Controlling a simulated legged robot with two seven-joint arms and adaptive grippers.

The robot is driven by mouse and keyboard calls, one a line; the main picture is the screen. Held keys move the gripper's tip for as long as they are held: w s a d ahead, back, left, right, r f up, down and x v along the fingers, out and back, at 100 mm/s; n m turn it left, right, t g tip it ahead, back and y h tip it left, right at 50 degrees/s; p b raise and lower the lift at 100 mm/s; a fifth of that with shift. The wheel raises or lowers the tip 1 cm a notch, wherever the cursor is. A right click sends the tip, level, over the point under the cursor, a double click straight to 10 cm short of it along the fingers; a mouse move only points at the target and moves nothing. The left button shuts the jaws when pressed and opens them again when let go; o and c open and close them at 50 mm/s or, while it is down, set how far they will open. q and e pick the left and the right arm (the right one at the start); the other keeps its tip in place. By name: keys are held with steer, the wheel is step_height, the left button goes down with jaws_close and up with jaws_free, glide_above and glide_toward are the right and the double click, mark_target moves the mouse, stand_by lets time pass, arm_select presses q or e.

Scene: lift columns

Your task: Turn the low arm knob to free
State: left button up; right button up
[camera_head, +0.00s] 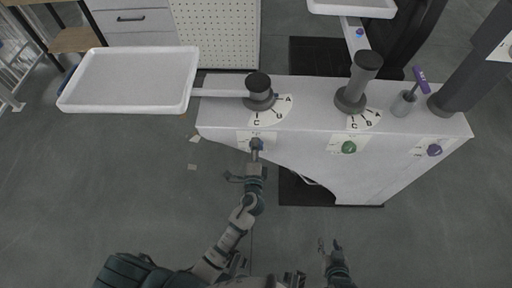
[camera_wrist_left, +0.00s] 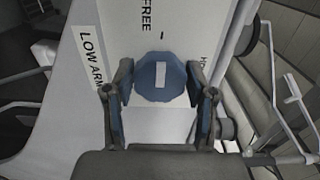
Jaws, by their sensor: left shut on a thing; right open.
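The low arm knob is a blue, many-sided knob (camera_wrist_left: 160,80) on a white panel in the left wrist view. A short pale mark on its face stands about upright, towards the word FREE above it. A LOW ARM label (camera_wrist_left: 91,58) is left of it, and a partly hidden label starting HO is at its right. My left gripper (camera_wrist_left: 162,100) is shut on the knob, one finger on each side. In the head view the left gripper (camera_head: 256,158) covers most of the knob (camera_head: 256,143). My right gripper (camera_head: 329,244) is open and empty, below the console.
The white console (camera_head: 300,112) also carries a green knob (camera_head: 348,147) and a purple knob (camera_head: 434,150). On top are dark column joints with lettered dials, a cup (camera_head: 403,103) with a purple-handled tool, and a white tray (camera_head: 130,80) at the left.

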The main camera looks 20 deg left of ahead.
arm_select(q)
steer(key=shift+a+f, duration=0.1)
steer(key=shift+f, duration=0.1)
steer(key=o, duration=1.1)
steer(key=v, duration=1.2)
